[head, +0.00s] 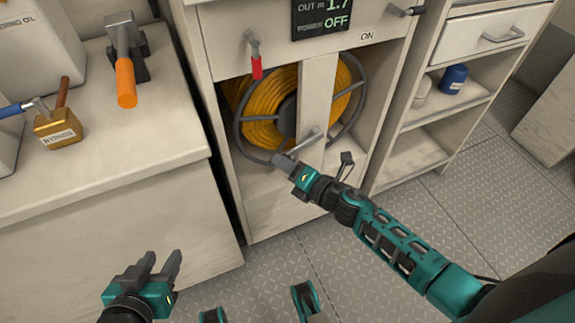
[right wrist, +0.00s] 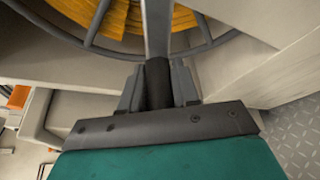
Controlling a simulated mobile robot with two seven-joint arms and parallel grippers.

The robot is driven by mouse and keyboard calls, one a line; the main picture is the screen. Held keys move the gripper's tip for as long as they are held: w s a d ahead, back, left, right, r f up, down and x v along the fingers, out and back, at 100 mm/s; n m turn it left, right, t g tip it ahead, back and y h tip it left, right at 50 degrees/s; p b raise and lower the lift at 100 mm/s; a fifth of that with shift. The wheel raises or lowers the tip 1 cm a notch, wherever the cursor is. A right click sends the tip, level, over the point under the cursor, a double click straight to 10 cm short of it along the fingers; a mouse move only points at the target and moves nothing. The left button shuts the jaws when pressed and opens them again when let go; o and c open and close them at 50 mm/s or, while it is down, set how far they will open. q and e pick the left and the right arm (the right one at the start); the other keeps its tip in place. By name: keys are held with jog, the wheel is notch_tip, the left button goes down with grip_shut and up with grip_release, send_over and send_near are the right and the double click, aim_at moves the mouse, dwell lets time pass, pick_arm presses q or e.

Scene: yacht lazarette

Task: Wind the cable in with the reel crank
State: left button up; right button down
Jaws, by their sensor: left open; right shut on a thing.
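The cable reel (head: 262,118) with wound yellow cable sits in an open recess of the cabinet, behind a pale upright post. The yellow cable also shows at the top of the right wrist view (right wrist: 110,18). The grey crank (head: 309,140) stands out at the front, low on the post. My right gripper (head: 281,162) is shut on the crank's dark handle (right wrist: 158,82). My left gripper (head: 160,266) is open and empty, low above the floor at the left. The display (head: 322,14) above the reel reads "OUT m 1.7" and "OFF".
A red-handled lever (head: 254,57) hangs on the cabinet front, and another lever (head: 405,10) sits by the ON label. An orange-handled lever (head: 126,75) and a brass padlock-like block (head: 58,127) are on the left counter. Shelves with a blue jar (head: 454,79) stand right.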

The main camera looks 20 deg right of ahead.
jog(key=shift+r, duration=0.1)
jog(key=c, duration=0.9)
grip_release()
jog(key=shift+s, duration=0.1)
jog(key=p+v, duration=0.2)
jog(key=v, duration=1)
jog(key=shift+s, duration=0.35)
jog(key=shift+d, duration=0.15)
